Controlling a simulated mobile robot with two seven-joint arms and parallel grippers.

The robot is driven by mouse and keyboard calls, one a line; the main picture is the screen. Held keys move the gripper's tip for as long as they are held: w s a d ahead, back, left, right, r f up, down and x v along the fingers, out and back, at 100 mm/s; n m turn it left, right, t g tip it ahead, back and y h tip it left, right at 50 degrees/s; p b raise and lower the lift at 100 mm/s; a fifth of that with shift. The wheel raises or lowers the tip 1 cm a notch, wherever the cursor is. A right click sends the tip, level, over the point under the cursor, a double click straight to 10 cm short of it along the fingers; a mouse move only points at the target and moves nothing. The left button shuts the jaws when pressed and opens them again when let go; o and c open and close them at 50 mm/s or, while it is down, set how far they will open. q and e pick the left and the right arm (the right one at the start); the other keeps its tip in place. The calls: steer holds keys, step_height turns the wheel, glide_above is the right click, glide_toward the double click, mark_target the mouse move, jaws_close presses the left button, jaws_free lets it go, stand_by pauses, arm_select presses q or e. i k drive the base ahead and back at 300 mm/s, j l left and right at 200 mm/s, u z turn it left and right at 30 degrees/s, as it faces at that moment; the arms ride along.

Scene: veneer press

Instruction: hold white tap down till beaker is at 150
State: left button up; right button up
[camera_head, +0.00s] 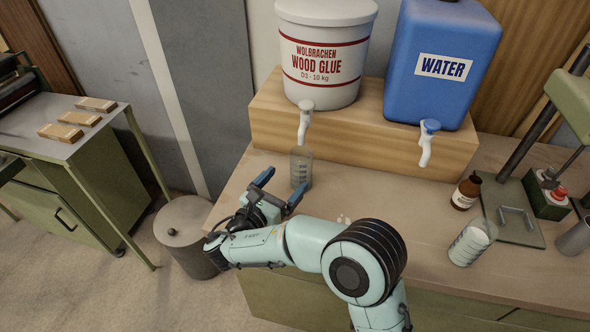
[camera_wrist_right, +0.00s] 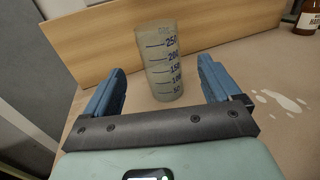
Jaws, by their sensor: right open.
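The white tap (camera_head: 305,118) sticks out at the bottom of the white wood glue bucket (camera_head: 326,50). The clear beaker (camera_head: 301,168) stands upright on the bench below this tap. In the right wrist view the beaker (camera_wrist_right: 162,64) shows blue marks, with 150 among them; I cannot tell any fill level. My right gripper (camera_head: 281,187) is open and low over the bench, on the near left side of the beaker. In the wrist view its blue fingers (camera_wrist_right: 162,70) point toward the beaker from either side, with nothing gripped. My left gripper is not in view.
A blue water container (camera_head: 443,60) with a blue-handled tap (camera_head: 427,143) stands on the same wooden riser (camera_head: 340,137). A brown bottle (camera_head: 466,192), a white-filled beaker (camera_head: 472,243) and a small press stand at right. White spills (camera_wrist_right: 280,100) lie on the bench.

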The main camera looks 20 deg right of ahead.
mark_target(306, 105)
steer(key=k+j, duration=0.2)
steer(key=j, duration=0.2)
steer(key=k+j, duration=0.2)
steer(key=j, duration=0.2)
steer(key=k+j, duration=0.15)
steer(key=j, duration=0.3)
